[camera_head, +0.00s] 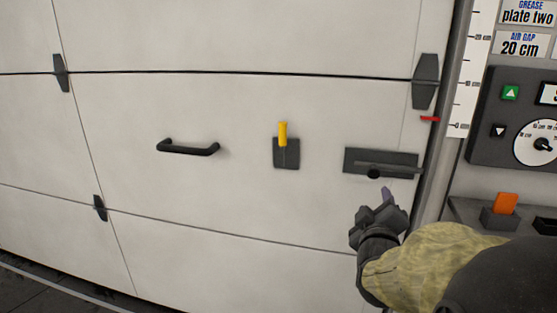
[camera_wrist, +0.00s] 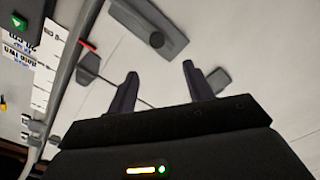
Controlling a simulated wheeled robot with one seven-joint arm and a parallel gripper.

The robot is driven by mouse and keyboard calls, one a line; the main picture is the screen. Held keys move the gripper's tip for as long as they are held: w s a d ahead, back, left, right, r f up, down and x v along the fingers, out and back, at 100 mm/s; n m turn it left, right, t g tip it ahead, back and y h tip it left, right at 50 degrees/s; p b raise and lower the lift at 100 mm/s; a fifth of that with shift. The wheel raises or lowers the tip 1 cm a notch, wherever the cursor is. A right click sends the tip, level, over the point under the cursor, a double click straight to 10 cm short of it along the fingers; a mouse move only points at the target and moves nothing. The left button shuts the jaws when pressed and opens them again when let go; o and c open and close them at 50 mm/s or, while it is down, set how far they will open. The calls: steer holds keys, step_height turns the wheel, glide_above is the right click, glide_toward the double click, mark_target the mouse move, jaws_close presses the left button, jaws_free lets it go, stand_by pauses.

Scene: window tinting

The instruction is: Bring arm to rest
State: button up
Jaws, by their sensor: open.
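My gripper (camera_head: 388,197) is at the lower right of the head view, at the end of my arm in its yellowish sleeve. My forearm covers part of the door's lower right.
The door carries a black handle (camera_head: 188,148) and a yellow lever (camera_head: 283,134) on a dark plate. At right are a control panel (camera_head: 490,110) with buttons and a dial, an orange piece (camera_head: 505,204) in a holder, and a ruler with a red marker (camera_head: 429,119).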

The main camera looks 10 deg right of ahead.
steer(key=a+f+m+g+y, duration=0.1)
steer(key=a+f+g+y, duration=0.3)
steer(key=f, duration=0.4)
steer(key=s+a+f+m+g+y, duration=0.45)
steer(key=s+a+f+g, duration=0.45)
steer(key=s+a+f, duration=0.4)
step_height(320, 180, up, 29)
steer(key=w+d+p, duration=0.1)
steer(key=p, duration=2.9)
steer(key=shift+w+d+g+h+p, duration=0.25)
steer(key=shift+g+h+p, duration=0.1)
steer(key=shift+g+h, duration=0.1)
